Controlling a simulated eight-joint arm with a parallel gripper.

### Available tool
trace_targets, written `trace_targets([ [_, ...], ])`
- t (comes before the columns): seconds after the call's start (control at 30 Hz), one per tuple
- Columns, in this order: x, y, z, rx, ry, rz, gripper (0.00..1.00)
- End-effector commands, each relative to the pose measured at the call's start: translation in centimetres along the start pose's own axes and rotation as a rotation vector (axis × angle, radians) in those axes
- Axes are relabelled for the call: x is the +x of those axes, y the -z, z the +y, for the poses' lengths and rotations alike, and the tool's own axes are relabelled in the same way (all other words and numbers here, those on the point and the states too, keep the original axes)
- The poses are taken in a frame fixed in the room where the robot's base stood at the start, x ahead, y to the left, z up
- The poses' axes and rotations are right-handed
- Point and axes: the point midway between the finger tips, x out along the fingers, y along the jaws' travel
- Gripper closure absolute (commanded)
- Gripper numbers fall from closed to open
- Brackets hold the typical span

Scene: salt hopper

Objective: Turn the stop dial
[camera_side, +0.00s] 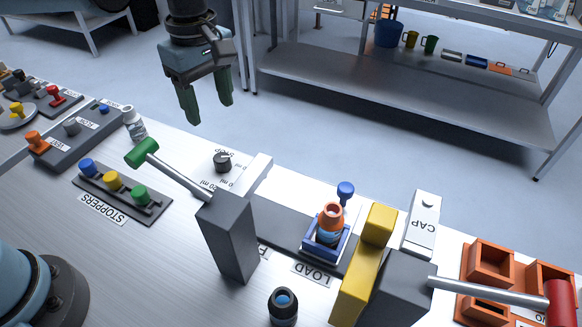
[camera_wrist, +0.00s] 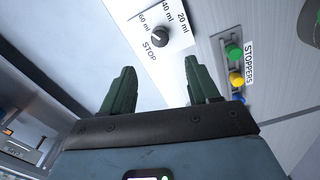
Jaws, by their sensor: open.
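The stop dial (camera_side: 222,162) is a small dark round knob on a white panel. In the wrist view the dial (camera_wrist: 159,36) has the labels 60 ml, 40 ml and 20 ml on one side and STOP on the other. I cannot tell surely which mark it points at. My gripper (camera_side: 208,111) is open and empty, raised above and behind the dial in the side view. In the wrist view the dial shows beyond the gap between the two green fingers (camera_wrist: 158,78), apart from them.
A green-ended lever (camera_side: 142,153) on a grey post stands close to the dial. A stopper rack (camera_side: 120,197) lies left of it. A bottle (camera_side: 331,222) stands in a blue holder to the right, near a yellow block (camera_side: 357,280). A shelf (camera_side: 410,100) stands behind.

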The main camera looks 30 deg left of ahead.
Motion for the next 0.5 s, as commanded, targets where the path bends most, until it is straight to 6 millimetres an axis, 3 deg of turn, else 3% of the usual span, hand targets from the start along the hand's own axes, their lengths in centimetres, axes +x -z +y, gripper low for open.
trace_targets([
  [0.17, 1.8, 0.0, 0.0, 0.000, 0.000, 0.000, 0.40],
  [0.5, 7.2, 0.0, 0.0, 0.001, -0.002, 0.000, 0.40],
])
